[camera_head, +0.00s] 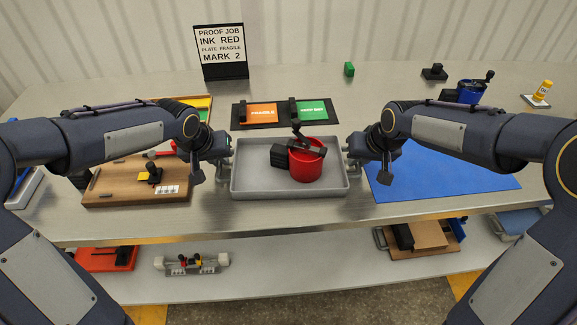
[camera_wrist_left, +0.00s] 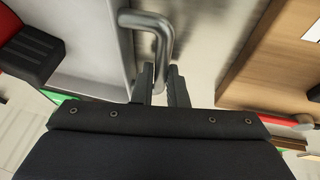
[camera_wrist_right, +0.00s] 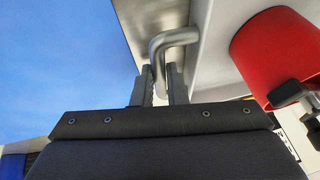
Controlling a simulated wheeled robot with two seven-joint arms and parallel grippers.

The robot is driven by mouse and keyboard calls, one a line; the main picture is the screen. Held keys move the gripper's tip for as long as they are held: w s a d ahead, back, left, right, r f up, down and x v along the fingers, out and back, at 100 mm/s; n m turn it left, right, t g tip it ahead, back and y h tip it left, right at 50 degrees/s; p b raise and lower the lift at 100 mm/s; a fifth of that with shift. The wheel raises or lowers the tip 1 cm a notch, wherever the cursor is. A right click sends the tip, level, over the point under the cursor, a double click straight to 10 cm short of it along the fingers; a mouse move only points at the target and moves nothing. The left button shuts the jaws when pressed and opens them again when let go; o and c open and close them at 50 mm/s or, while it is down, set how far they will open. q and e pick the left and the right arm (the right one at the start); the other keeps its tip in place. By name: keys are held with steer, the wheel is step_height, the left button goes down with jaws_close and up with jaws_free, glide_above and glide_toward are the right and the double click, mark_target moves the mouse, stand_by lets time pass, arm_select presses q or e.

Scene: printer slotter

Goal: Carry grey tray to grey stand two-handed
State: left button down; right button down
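The grey tray (camera_head: 240,186) is in the middle of the worktop in the head view, level, with a red pot (camera_head: 306,163) and a black block (camera_head: 279,156) in it. I cannot tell whether it touches the worktop. My left gripper (camera_head: 226,160) is at its left handle; in the left wrist view the fingers (camera_wrist_left: 161,82) close around the bent metal handle (camera_wrist_left: 150,20). My right gripper (camera_head: 352,160) is at the right handle; in the right wrist view the fingers (camera_wrist_right: 160,82) close around that handle (camera_wrist_right: 176,38). I cannot make out a grey stand.
A brown wooden board (camera_head: 115,188) lies left of the tray and a blue mat (camera_head: 440,172) right of it. Behind are orange (camera_head: 260,116) and green (camera_head: 312,112) plates on a dark mat and a sign (camera_head: 221,50). A lower shelf (camera_head: 300,272) holds several items.

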arm_select(q)
steer(key=shift+r, duration=0.1)
arm_select(e)
steer(key=shift+r, duration=0.15)
